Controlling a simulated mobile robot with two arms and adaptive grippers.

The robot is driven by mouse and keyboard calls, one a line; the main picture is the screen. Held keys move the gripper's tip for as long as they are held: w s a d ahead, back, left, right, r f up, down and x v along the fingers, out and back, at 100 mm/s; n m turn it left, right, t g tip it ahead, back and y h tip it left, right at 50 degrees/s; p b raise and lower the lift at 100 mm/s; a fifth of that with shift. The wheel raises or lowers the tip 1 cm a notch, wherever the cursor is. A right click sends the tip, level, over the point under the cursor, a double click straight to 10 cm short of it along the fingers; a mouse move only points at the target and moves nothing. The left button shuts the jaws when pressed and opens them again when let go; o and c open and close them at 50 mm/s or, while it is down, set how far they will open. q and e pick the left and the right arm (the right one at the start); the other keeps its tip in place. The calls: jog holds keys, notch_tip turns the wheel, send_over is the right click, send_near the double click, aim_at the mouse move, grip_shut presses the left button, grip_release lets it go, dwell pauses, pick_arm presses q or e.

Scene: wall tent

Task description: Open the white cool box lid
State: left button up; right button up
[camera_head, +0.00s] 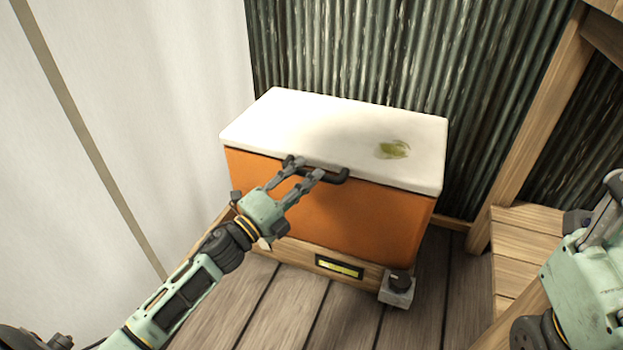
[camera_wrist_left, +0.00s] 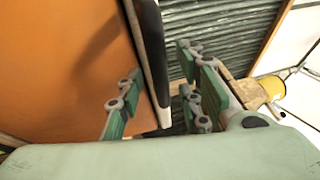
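The cool box has an orange body (camera_head: 360,218) and a white lid (camera_head: 310,122) with a greenish stain. The lid lies flat and closed. A black handle (camera_head: 338,177) sits at the lid's front edge; it also shows in the left wrist view (camera_wrist_left: 154,60). My left gripper (camera_head: 304,168) is at the left part of the handle, fingers apart. In the left wrist view its fingers (camera_wrist_left: 160,78) stand on either side of the dark handle, with gaps visible; contact is unclear. My right gripper (camera_head: 600,215) is partly in view at the right edge, its fingers cut off.
The box stands on a wooden base (camera_head: 300,256) with a grey block (camera_head: 397,290) at its front right corner. Corrugated metal (camera_head: 390,50) is close behind and a fabric wall (camera_head: 140,110) is at left. A wooden bench (camera_head: 525,245) and post (camera_head: 530,125) stand at right.

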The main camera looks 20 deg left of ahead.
pick_arm(q)
jog(key=shift+x, duration=1.1)
grip_shut()
